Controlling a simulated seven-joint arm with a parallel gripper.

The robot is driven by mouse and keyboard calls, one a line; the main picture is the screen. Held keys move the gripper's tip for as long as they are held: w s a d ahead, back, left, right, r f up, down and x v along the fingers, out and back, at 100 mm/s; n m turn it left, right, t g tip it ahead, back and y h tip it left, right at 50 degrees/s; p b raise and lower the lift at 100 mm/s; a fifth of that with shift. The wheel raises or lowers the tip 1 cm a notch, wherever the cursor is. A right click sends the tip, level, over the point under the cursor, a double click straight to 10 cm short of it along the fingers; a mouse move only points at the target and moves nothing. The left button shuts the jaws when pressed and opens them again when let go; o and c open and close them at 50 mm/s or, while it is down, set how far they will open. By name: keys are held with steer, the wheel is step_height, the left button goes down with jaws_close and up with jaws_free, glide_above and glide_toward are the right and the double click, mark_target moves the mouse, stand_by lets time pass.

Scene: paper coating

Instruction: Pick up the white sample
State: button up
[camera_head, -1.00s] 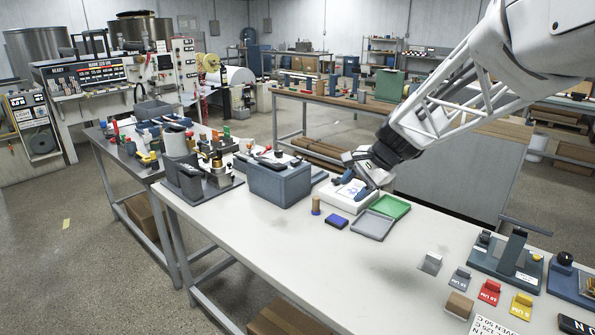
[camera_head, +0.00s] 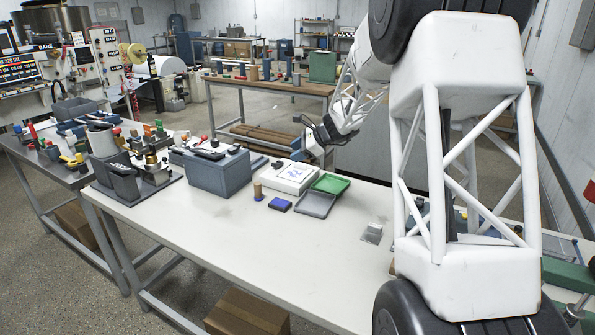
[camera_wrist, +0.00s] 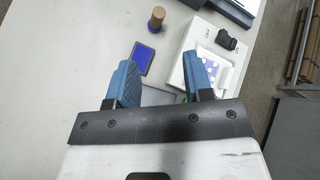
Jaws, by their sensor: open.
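My gripper (camera_head: 312,150) is above the far side of the table, well away from this sample. In the wrist view my gripper (camera_wrist: 163,75) shows two blue fingers spread apart with nothing between them. The sample is not seen in the wrist view.
A white device (camera_head: 290,178), a green tray (camera_head: 330,184), a grey tray (camera_head: 315,204), a blue pad (camera_head: 279,205) and a wooden-handled stamp (camera_head: 258,192) lie below my gripper. My arm hides the table's right part. The table's front middle is bare.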

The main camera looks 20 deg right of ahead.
mark_target(308, 170)
steer(key=w+d+f+m+t, duration=0.1)
steer(key=w+d+f+m, duration=0.1)
steer(key=w+d+f, duration=0.2)
steer(key=w+d+f+m+t, duration=0.1)
steer(key=w+d+f+m, duration=0.2)
steer(key=w, duration=0.3)
steer(key=w+d+f+m+t, duration=0.1)
steer(key=w+d+f+m, duration=0.1)
steer(key=w+d+f, duration=0.2)
steer(key=shift+w+d+f+m+t+y, duration=0.15)
steer(key=shift+w+d+f+t+y, duration=0.05)
steer(key=shift+w+f, duration=0.3)
steer(key=shift+w+d+f+m+t+y, duration=0.15)
steer(key=shift+w+f+t+y, duration=0.05)
steer(key=shift+w+f, duration=0.3)
steer(key=shift+x, duration=1.3)
steer(key=shift+x, duration=2.6)
steer(key=shift+a, duration=0.1)
jaws_close()
